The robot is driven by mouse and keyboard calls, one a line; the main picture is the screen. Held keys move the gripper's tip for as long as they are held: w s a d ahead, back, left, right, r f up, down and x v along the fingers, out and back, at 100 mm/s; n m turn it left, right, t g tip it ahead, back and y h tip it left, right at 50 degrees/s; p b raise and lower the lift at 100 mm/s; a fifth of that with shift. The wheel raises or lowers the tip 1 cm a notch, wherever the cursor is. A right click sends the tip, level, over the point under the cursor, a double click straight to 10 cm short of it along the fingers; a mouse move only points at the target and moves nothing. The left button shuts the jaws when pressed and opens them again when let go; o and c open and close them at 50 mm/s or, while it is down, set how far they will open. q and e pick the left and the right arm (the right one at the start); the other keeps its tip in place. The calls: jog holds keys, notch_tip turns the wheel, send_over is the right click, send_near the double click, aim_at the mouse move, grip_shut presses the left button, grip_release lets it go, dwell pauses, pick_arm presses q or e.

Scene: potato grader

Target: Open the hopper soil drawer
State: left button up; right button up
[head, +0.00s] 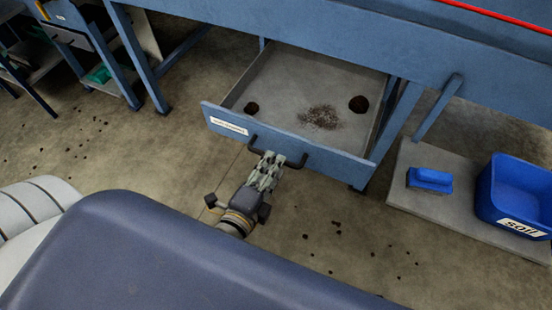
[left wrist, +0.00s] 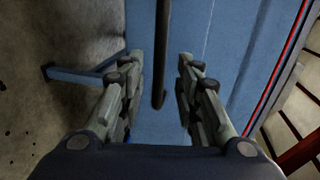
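The hopper soil drawer (head: 290,135) is a blue-fronted tray with a white label (head: 229,126), pulled well out from under the blue machine frame. Dark soil clumps and a patch of loose soil lie on its grey floor. A dark bar handle (head: 294,163) runs along its front. My left gripper (head: 269,163) is at this handle. In the left wrist view, its two fingers (left wrist: 160,68) are spread apart, with the dark handle (left wrist: 162,45) between them and a gap on each side. My right gripper is not in view.
A blue bin labelled SOIL (head: 490,208) and a blue brush-like block (head: 430,180) stand on a grey slab (head: 410,198) at the right. Machine legs (head: 140,60) flank the drawer. Soil crumbs dot the concrete floor, which is otherwise open in front of the drawer.

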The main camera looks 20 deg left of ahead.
pick_arm(q)
jog(key=shift+v, duration=1.65)
jog(key=shift+f, duration=0.1)
jog(key=s+a+f+n+g+y, duration=0.1)
jog(key=a+f+n+g, duration=0.15)
jog(key=f, duration=0.45)
jog(key=s+a+f+n+g, duration=0.1)
jog(key=f+n+g, duration=0.1)
jog(key=f+n, duration=0.35)
jog(key=s+a+f+n+g+y, duration=0.1)
jog(key=f+n+g, duration=0.1)
jog(key=f, duration=0.7)
jog(key=s+f+n+g+h, duration=0.2)
jog(key=s+f+n+g, duration=0.6)
jog(key=f, duration=0.6)
jog(key=s+a+r+m+p, duration=0.1)
jog(key=s+a+m+p, duration=0.1)
jog(key=s+p, duration=1.3)
jog(key=shift+s+a+y, duration=0.3)
jog(key=shift+s+a, duration=0.15)
jog(key=shift+s, duration=0.55)
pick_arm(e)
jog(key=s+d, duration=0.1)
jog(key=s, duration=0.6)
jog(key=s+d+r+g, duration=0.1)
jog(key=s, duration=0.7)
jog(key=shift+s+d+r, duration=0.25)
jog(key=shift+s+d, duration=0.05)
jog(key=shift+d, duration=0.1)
